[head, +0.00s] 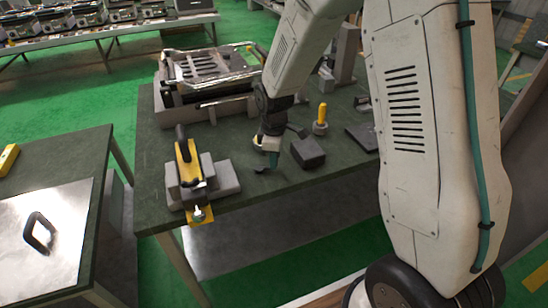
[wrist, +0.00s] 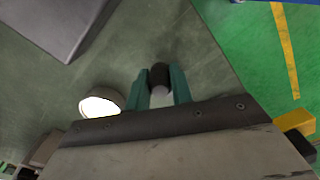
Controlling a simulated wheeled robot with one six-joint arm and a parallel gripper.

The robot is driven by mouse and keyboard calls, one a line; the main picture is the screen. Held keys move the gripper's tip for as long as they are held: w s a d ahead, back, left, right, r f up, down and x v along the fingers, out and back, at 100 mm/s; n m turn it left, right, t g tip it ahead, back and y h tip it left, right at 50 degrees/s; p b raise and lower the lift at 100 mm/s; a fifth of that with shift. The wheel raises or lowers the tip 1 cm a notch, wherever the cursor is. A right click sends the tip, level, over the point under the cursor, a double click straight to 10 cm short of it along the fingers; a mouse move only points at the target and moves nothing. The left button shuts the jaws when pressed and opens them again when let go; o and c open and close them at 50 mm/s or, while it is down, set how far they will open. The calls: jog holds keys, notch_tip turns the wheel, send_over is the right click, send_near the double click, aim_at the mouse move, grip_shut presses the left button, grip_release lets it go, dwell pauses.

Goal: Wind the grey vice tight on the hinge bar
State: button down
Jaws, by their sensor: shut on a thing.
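The grey vice (head: 222,178) appears to be the grey block assembly at the front left of the bench in the head view. A yellow bar with a black handle (head: 184,152) lies across it; I cannot tell whether this is the hinge bar. A small silver screw end (head: 198,212) shows at its front. My gripper (head: 271,157) is over the bench to the right of the vice, apart from it. In the wrist view its teal fingers (wrist: 160,88) are shut on a small dark cylindrical piece (wrist: 160,73). A dark curved part (head: 259,170) shows below the fingers.
A dark block (head: 308,152) sits just right of my gripper. A yellow-handled tool (head: 321,115) stands behind it. A grey tray with a metal frame (head: 205,95) fills the back left. The bench's front edge is close.

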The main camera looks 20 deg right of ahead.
jog(key=m, duration=0.2)
jog(key=s+a+m, duration=0.1)
jog(key=m, duration=0.1)
jog(key=s+m, duration=0.1)
jog(key=shift+a+m, duration=0.2)
jog(key=shift+m, duration=0.2)
jog(key=m, duration=0.2)
jog(key=a+m, duration=0.1)
jog(key=s+a+m, duration=0.1)
jog(key=m, duration=0.1)
jog(key=shift+m, duration=0.3)
jog(key=m, duration=0.1)
jog(key=a+m, duration=0.1)
jog(key=m, duration=0.1)
jog(key=shift+a, duration=0.15)
jog(key=shift+w+a+m, duration=0.1)
jog(key=shift+a+m, duration=0.25)
jog(key=shift+m, duration=0.65)
jog(key=shift+w+a+m, duration=0.1)
jog(key=shift+a+m, duration=0.2)
jog(key=shift+m, duration=0.7)
jog(key=c, duration=1.2)
grip_release()
jog(key=shift+c, duration=0.2)
jog(key=shift+r, duration=0.1)
